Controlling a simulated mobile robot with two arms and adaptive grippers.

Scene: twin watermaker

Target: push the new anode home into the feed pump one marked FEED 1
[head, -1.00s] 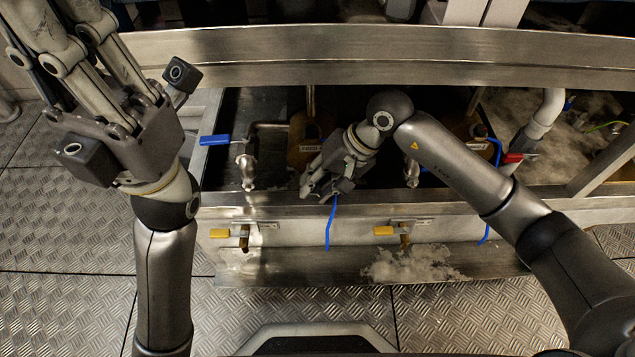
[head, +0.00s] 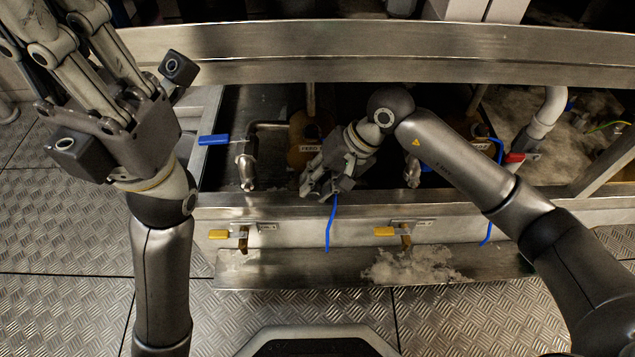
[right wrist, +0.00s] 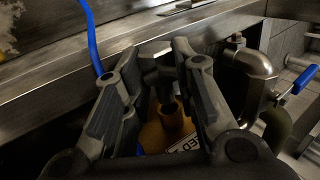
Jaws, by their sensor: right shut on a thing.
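The feed pump (head: 299,158) is a brown-bronze body in the sunken bay, with a white label (head: 310,149) that starts with FEED; its number is not readable. My right gripper (head: 318,192) reaches over the pump's front side. In the right wrist view its fingers (right wrist: 160,78) are shut on a grey metal piece, the anode (right wrist: 156,58), above the brass pump port (right wrist: 171,122). A dark stem shows between anode and port; I cannot tell how deep it sits. My left gripper (head: 75,45) is raised at the upper left, empty, fingers apart, tips cut off.
A steel rail (head: 400,58) runs behind the bay and a front ledge (head: 260,205) before it. A second brown pump (head: 478,128) is behind my right arm. White crust (head: 410,267) lies on the lower step.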

